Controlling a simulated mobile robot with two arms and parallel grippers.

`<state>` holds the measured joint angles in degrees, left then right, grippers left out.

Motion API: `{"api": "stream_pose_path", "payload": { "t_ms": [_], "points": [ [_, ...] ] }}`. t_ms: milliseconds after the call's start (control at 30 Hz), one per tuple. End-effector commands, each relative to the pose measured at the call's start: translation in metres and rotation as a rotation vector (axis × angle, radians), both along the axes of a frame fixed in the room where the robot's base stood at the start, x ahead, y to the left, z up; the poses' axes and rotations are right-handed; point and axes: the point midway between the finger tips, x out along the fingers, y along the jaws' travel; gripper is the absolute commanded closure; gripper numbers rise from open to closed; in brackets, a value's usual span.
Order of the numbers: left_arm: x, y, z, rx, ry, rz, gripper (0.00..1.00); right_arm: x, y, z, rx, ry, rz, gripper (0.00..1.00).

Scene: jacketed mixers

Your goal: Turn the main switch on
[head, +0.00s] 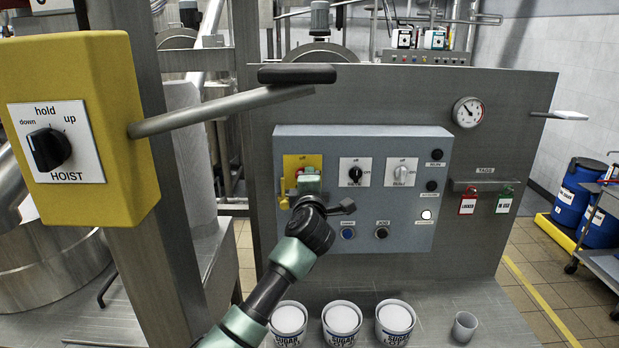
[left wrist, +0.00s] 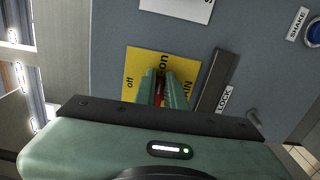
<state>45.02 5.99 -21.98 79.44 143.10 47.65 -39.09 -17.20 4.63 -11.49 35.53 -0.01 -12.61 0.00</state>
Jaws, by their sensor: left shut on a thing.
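The main switch is on a yellow plate (head: 303,160) at the upper left of the grey control box (head: 390,215). In the left wrist view the plate (left wrist: 137,65) carries the words "off" and "on". My left gripper (head: 305,182) is at this plate and covers much of it. In the left wrist view its fingers (left wrist: 162,92) are shut on the red switch handle (left wrist: 159,88). Most of the handle is hidden between the fingers, so I cannot tell its exact angle. My right gripper is in neither view.
A dark bar (left wrist: 216,80) with a "LOCK" label lies close right of the fingers. A yellow hoist box (head: 110,170) with a protruding rod (head: 225,108) stands at left. Sugar tubs (head: 342,318) and a cup (head: 465,326) stand below the panel.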

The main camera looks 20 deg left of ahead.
Motion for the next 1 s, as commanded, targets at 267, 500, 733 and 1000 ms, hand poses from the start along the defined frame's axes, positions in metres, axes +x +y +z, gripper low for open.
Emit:
{"api": "stream_pose_path", "payload": {
  "t_ms": [267,500,733,1000],
  "points": [
    [0.0,-0.0004,-0.0037,0.05,0.019,0.001,1.0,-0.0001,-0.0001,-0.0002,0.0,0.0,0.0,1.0],
    [-0.0001,-0.0004,-0.0041,0.054,0.021,0.0,1.0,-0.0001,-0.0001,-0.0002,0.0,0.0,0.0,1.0],
    [-0.0001,-0.0004,-0.0042,0.054,0.021,0.0,0.7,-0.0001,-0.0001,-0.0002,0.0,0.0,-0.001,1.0],
    [0.0,-0.0002,-0.0023,0.053,0.017,0.0,0.67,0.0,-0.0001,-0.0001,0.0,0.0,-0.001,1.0]
  ]
}}
